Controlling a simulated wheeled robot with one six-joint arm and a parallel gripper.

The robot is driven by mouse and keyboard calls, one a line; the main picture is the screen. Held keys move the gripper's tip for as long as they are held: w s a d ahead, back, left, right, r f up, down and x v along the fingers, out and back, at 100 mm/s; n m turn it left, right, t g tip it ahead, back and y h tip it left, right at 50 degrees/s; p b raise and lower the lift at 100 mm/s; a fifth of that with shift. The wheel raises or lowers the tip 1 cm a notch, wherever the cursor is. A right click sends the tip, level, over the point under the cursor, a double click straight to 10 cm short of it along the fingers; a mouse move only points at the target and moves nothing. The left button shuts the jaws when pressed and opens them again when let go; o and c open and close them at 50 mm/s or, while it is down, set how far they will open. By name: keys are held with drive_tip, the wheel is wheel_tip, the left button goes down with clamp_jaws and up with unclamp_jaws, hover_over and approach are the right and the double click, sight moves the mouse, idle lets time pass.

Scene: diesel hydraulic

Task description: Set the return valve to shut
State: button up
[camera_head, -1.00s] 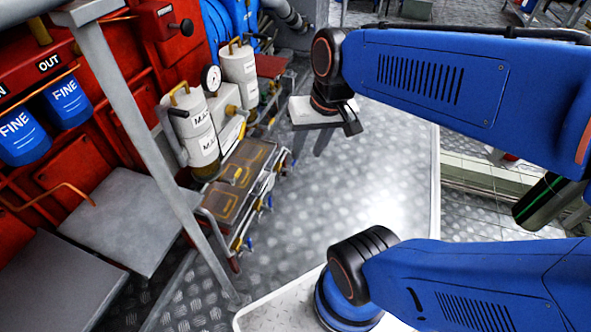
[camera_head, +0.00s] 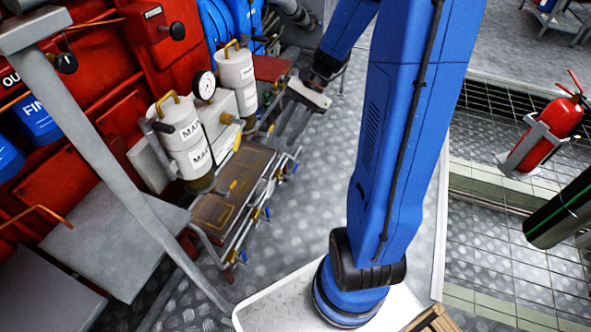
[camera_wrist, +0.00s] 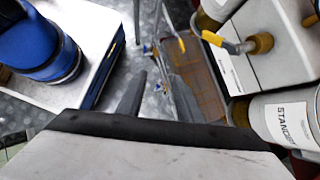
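Several small valves with blue and yellow parts line the near side of a brown-topped tray rack; one blue handle (camera_head: 265,212) shows midway along it. A yellow lever on a brass fitting (camera_head: 232,118) is on the pale box behind the rack; it also shows in the wrist view (camera_wrist: 218,39). No label tells me which is the return valve. My gripper (camera_head: 283,118) is by the far end of the rack. In the wrist view, my gripper (camera_wrist: 158,97) has its two dark fingers apart with nothing between them. Small blue-handled valves (camera_wrist: 149,50) show beyond the fingers.
White labelled canisters (camera_head: 185,140) and a round gauge (camera_head: 205,85) stand behind the rack. A grey slanted post (camera_head: 110,150) and grey ledge (camera_head: 115,240) are at left. A red extinguisher (camera_head: 560,120) is at right. Metal floor beside the rack is clear.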

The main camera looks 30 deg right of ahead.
drive_tip(key=w+d+f+m+t+y, duration=0.2)
drive_tip(key=w+d+f+m, duration=0.25)
drive_tip(key=f, duration=0.25)
drive_tip(key=w+d+f+m+t+y, duration=0.2)
drive_tip(key=w+d+f+m+y, duration=0.1)
drive_tip(key=d+f+m, duration=0.4)
drive_tip(key=w+d+f+m+t+y, duration=0.2)
drive_tip(key=w+d+f+m, duration=0.15)
drive_tip(key=f, duration=0.45)
drive_tip(key=s+d+f+m+t, duration=0.1)
drive_tip(key=d+f+m+t, duration=0.1)
drive_tip(key=d+f+m, duration=0.3)
drive_tip(key=d+f+m+t, duration=0.1)
drive_tip(key=f+m+t, duration=0.2)
drive_tip(key=f, duration=0.4)
drive_tip(key=m+t+h, duration=0.4)
drive_tip(key=m, duration=0.4)
approach(296, 168)
drive_tip(key=x, duration=0.7)
drive_tip(key=f+x, duration=0.1)
drive_tip(key=x, duration=0.2)
drive_tip(key=shift+w, duration=0.2)
clamp_jaws()
